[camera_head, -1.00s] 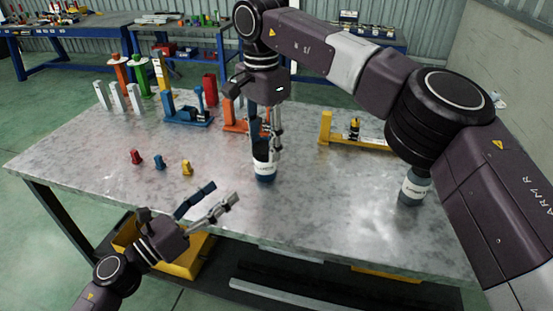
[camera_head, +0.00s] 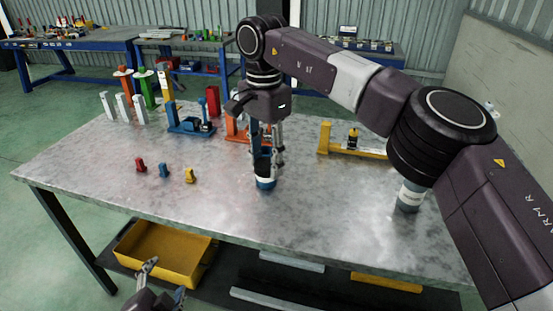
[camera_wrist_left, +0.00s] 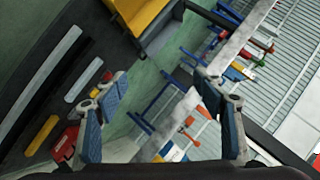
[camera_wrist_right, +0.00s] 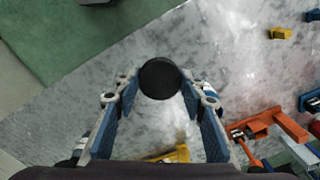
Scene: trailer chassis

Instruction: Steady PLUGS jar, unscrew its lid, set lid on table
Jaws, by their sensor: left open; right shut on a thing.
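A jar (camera_head: 265,183) with a blue base and a white label stands upright on the table, near its middle. Its label is too small to read. My right gripper (camera_head: 267,150) comes down on it from above and is shut on its top. In the right wrist view the round black lid (camera_wrist_right: 160,78) sits between the fingertips. My left gripper (camera_head: 163,280) is open and empty, low in front of the table's near edge, away from the jar. In the left wrist view its fingers are spread (camera_wrist_left: 168,90) with nothing between them.
A second jar (camera_head: 408,197) stands at the right, partly hidden by my right arm. Red (camera_head: 140,165), blue (camera_head: 164,171) and yellow (camera_head: 190,176) plugs stand left of the gripped jar. Fixtures line the table's back. The front-left tabletop (camera_head: 110,190) is clear. A yellow bin (camera_head: 165,262) sits below.

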